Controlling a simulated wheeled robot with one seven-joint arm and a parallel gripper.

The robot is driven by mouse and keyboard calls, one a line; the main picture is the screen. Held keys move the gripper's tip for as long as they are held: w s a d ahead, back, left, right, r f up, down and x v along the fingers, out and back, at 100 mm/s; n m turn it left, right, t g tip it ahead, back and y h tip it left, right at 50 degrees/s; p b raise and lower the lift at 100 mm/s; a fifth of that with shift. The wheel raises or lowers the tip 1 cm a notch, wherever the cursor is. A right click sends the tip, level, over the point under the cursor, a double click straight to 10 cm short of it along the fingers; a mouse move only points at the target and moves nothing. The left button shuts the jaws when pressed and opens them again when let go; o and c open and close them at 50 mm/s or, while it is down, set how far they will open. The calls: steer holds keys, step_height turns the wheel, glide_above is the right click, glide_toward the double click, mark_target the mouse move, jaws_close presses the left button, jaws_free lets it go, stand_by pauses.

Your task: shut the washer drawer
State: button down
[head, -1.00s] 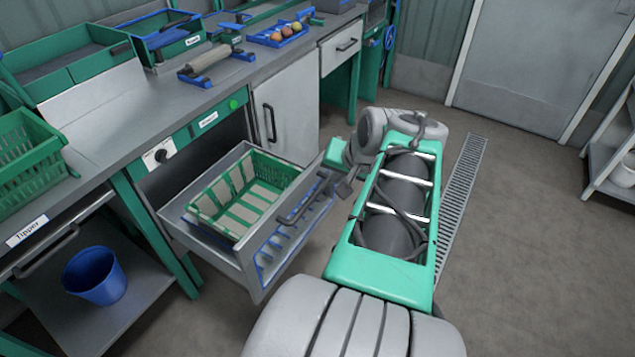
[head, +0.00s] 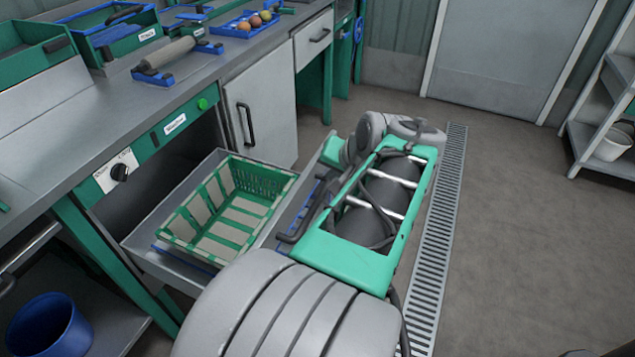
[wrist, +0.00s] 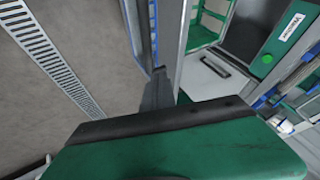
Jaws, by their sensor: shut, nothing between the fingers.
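The washer drawer (head: 140,257) is pulled out of its bay under the counter. A green basket (head: 178,236) sits inside it. My arm hides part of the drawer's front, but its dark handle (head: 290,237) shows. In the wrist view, the drawer front (wrist: 171,35) stands upright, seen nearly edge-on, with the basket (wrist: 207,18) behind it. My gripper (wrist: 158,75) is shut and empty, its tip close to the end of the drawer front on the outer side. I cannot tell whether it touches.
The washer panel (head: 170,130) has a dial and a green button. A white cupboard door (head: 262,108) is beside the bay. A blue bucket (head: 50,325) stands on a low shelf at left. A floor drain (head: 440,220) and open floor lie to the right.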

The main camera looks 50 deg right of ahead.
steer(key=b+x, duration=0.2)
steer(key=x, duration=0.7)
steer(key=shift+w+f+b, duration=0.15)
steer(key=shift+f+b, duration=0.05)
steer(key=shift+b, duration=0.1)
steer(key=shift+w, duration=0.1)
